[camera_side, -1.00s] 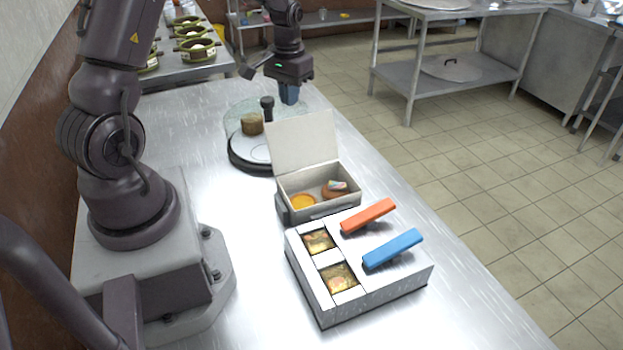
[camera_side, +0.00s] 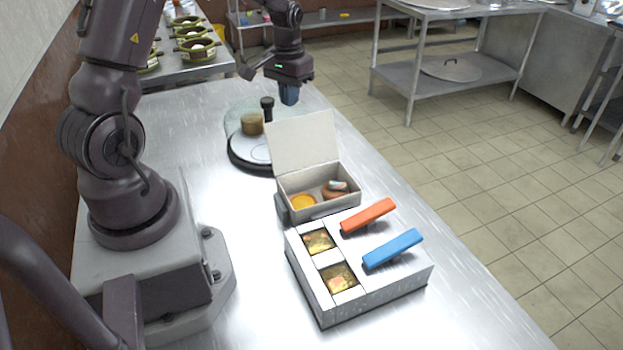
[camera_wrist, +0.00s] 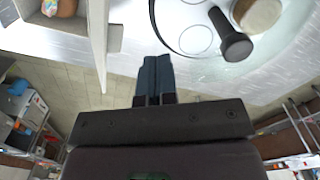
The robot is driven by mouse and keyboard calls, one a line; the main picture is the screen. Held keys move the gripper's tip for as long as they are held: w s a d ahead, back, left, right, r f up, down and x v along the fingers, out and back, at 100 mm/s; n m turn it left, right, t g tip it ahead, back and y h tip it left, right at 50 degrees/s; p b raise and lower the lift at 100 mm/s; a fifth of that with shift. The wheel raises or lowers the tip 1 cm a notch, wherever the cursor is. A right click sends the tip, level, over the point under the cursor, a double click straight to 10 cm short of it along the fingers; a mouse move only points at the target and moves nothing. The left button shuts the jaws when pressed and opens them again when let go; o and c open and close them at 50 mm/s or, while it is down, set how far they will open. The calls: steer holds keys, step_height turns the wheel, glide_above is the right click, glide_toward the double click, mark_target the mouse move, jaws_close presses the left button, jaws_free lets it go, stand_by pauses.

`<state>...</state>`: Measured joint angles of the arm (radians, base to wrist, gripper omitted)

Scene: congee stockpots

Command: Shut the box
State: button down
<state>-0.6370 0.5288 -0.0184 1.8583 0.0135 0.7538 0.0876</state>
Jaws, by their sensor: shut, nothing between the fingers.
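The box (camera_side: 322,209) is a small light-grey box on the steel table in the side view. Its lid (camera_side: 302,144) stands up, open, along the far edge. Inside are an orange round item (camera_side: 302,202) and a brown item (camera_side: 335,190). My gripper (camera_side: 289,97) is shut and empty, above the table beyond the upright lid and apart from it. In the wrist view the shut fingers (camera_wrist: 155,78) point toward the table edge, with the lid (camera_wrist: 98,40) edge-on to their left and part of the box (camera_wrist: 72,22) beyond it.
A round tray with a clear dome (camera_side: 245,150), black knob and brown item stands left of the lid. A white case (camera_side: 350,304) with an orange handle (camera_side: 368,215) and a blue handle (camera_side: 392,248) sits nearer. The table's right side is clear.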

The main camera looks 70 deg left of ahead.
steer(key=shift+f, duration=2.1)
steer(key=shift+d, duration=0.15)
steer(key=shift+d, duration=4)
step_height(320, 180, up, 7)
steer(key=shift+s, duration=0.1)
